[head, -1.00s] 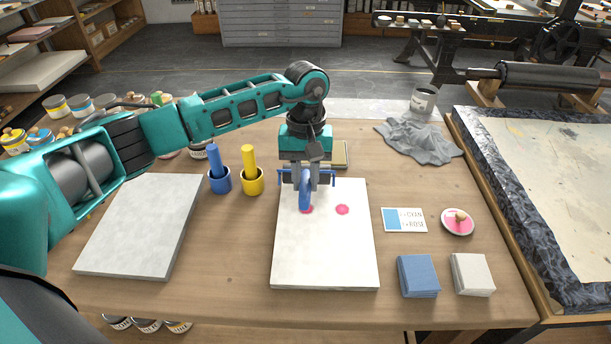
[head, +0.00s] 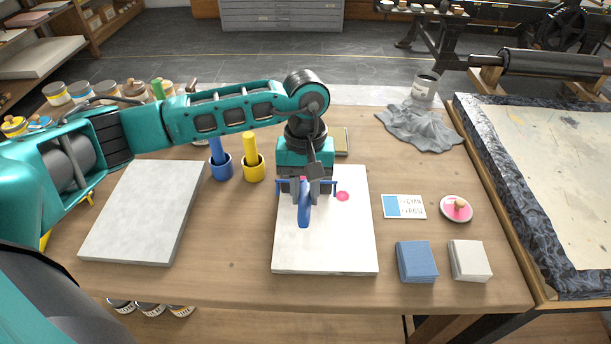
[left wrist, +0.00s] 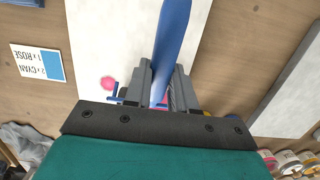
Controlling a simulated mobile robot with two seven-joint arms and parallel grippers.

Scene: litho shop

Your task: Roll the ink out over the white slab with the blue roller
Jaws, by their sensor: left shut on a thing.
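The white slab (head: 325,250) lies on the bench in the middle of the head view; it also fills the upper middle of the left wrist view (left wrist: 120,35). My left gripper (head: 305,190) is shut on the blue roller (head: 304,214), over the slab's far half. The roller's blue handle (left wrist: 172,35) points toward the near edge in the head view. I cannot tell whether the roller touches the slab. A round pink ink spot (head: 343,196) lies right of the gripper and shows in the left wrist view (left wrist: 108,83). A little pink shows beside the gripper fingers. My right gripper is out of view.
A grey slab (head: 140,215) lies left. Blue (head: 221,168) and yellow (head: 254,168) pots with upright handles stand behind. Right are a card (head: 404,207), a pink dish (head: 457,209), blue (head: 416,262) and pale (head: 469,260) blocks, and a grey cloth (head: 420,127).

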